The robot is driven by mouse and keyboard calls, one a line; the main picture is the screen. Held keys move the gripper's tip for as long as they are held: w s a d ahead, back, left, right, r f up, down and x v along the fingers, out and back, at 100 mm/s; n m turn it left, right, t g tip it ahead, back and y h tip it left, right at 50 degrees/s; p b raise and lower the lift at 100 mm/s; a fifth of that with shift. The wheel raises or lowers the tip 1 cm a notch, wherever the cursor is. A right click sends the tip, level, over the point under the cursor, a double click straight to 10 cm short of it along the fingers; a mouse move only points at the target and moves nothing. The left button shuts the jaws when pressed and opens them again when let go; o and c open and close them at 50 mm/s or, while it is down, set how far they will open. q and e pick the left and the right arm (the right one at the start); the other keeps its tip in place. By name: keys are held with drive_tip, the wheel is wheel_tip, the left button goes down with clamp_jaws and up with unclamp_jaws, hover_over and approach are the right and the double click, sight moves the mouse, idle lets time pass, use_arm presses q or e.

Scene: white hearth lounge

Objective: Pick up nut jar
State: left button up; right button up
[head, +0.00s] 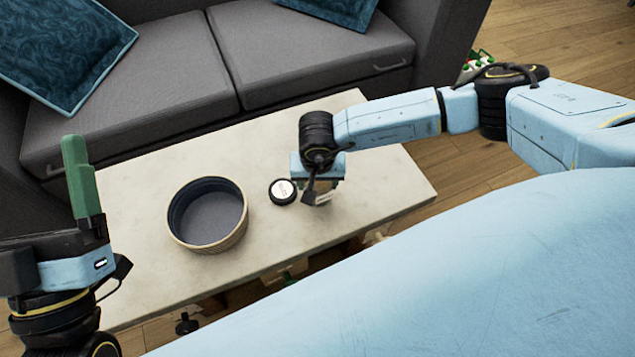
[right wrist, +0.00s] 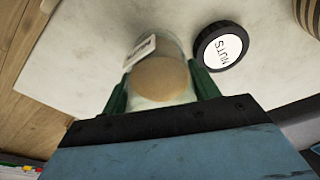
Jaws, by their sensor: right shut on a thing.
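The nut jar is a clear jar (right wrist: 160,75) with a white label and tan contents, seen between the green fingers in the right wrist view. In the head view only a small part of the jar (head: 323,199) shows below my right gripper (head: 322,182), which is shut on it from above. I cannot tell whether the jar touches the table.
A pale stone-topped table (head: 400,190) carries a round bowl (head: 208,214), dark inside and apparently empty, left of the lid. A grey sofa (head: 270,50) with blue cushions (head: 60,45) stands behind the table. The table's right end is clear.

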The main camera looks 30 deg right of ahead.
drive_tip(key=shift+r, duration=0.15)
drive_tip(key=shift+r+p, duration=0.4)
drive_tip(key=shift+r, duration=0.2)
use_arm(q)
wheel_tip(320, 180, down, 13)
drive_tip(key=w+a+g+y+p, duration=0.1)
drive_tip(key=g+y+p, duration=0.2)
drive_tip(key=g, duration=0.7)
drive_tip(key=shift+w+a+f+y+p, duration=0.2)
drive_tip(key=shift+w+a+y+p, duration=0.1)
drive_tip(key=shift+w+a+p, duration=0.1)
use_arm(e)
wheel_tip(320, 180, up, 9)
drive_tip(key=shift+f, duration=0.2)
